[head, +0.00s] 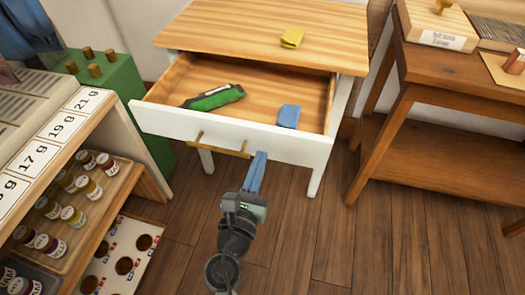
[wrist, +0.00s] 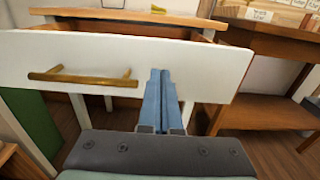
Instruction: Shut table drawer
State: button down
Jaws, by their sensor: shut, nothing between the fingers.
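A small wooden table (head: 230,30) with white legs has its drawer pulled out. The drawer's white front (head: 160,122) faces me and carries a brass bar handle (head: 222,150); the front also fills much of the wrist view (wrist: 200,62), with the handle (wrist: 80,78) on the left. My gripper (head: 260,158) is shut and empty, its blue fingers (wrist: 160,75) pointing at the drawer front, right of the handle. The fingertips are at or very near the front; I cannot tell whether they touch. A green-and-black item (head: 215,97) and a blue block (head: 289,116) lie inside the drawer.
A yellow block (head: 292,38) lies on the tabletop. A shelf unit with small jars (head: 85,187) stands close on the left, with a green box (head: 115,85) behind it. A brown wooden table (head: 440,75) stands right. Wooden floor (head: 340,235) is clear at lower right.

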aim_at(266, 141)
jog(key=shift+x, duration=1.55)
jog(key=shift+w, duration=0.1)
